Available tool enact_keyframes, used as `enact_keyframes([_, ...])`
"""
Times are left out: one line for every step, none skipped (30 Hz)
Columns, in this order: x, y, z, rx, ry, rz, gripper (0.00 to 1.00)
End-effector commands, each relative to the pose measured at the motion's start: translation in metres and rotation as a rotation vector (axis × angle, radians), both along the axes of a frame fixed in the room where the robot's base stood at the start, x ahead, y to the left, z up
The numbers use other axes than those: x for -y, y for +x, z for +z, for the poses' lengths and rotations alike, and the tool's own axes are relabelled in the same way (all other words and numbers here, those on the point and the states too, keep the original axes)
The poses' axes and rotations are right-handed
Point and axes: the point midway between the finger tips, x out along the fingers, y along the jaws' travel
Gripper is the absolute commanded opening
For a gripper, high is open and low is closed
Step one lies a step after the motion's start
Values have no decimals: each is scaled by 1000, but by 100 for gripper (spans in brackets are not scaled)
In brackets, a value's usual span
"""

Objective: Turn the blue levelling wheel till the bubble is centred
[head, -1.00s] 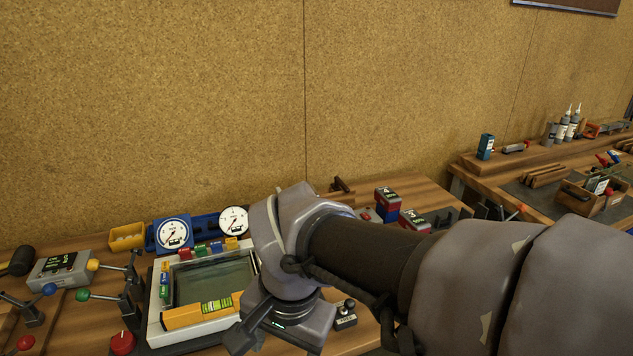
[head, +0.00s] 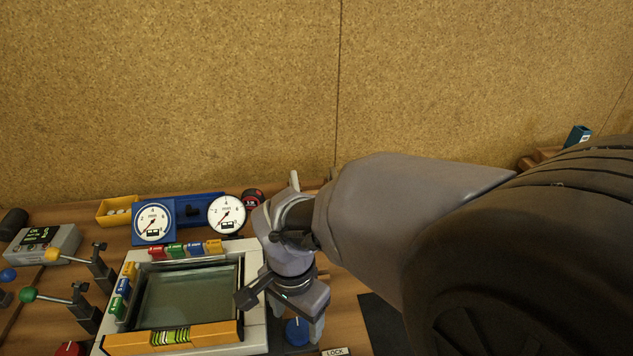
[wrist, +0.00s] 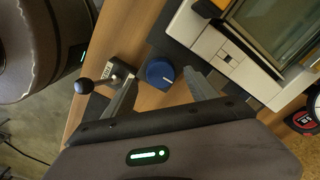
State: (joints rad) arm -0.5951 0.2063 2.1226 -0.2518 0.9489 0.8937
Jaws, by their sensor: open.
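The blue levelling wheel (head: 297,331) sits at the right front of the white frame (head: 254,325) around a glass pane. In the wrist view the wheel (wrist: 160,72) shows a white mark on its face. My gripper (head: 282,312) is open above it. In the wrist view one finger of my gripper (wrist: 159,74) is on each side of the wheel, with gaps; whether they reach down to its height is unclear. The orange level (head: 205,334) with a yellow-green vial (head: 170,338) lies along the frame's front; the bubble's position is too small to tell.
A black-knobbed lever (wrist: 84,86) beside a LOCK label (head: 334,351) stands close to the wheel and my finger. Two dial gauges (head: 154,222) and a tape measure (head: 253,199) stand behind the frame. Levers with green (head: 28,295) and orange knobs are at left.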

Motion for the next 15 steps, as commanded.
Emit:
enact_keyframes([0, 0, -14, -2, -1, 1, 67])
enact_keyframes([0, 0, -19, -2, -1, 0, 67])
enact_keyframes([0, 0, -23, -1, 0, 0, 67])
enact_keyframes([0, 0, -26, 0, 0, 0, 67])
enact_keyframes([0, 0, -28, 0, 0, 0, 67])
enact_keyframes([0, 0, -30, 1, 1, -1, 67])
enact_keyframes([0, 0, -31, 1, 1, -1, 67])
enact_keyframes([0, 0, -31, 1, 1, -1, 67])
enact_keyframes([0, 0, -31, 1, 1, -1, 67])
enact_keyframes([0, 0, -31, 1, 1, -1, 67])
enact_keyframes([0, 0, -31, 1, 1, 0, 67])
enact_keyframes([0, 0, -31, 1, 1, 0, 67])
enact_keyframes([0, 0, -30, 1, 1, 0, 67])
enact_keyframes([0, 0, -30, 1, 1, 0, 67])
enact_keyframes([0, 0, -30, 1, 1, 0, 63])
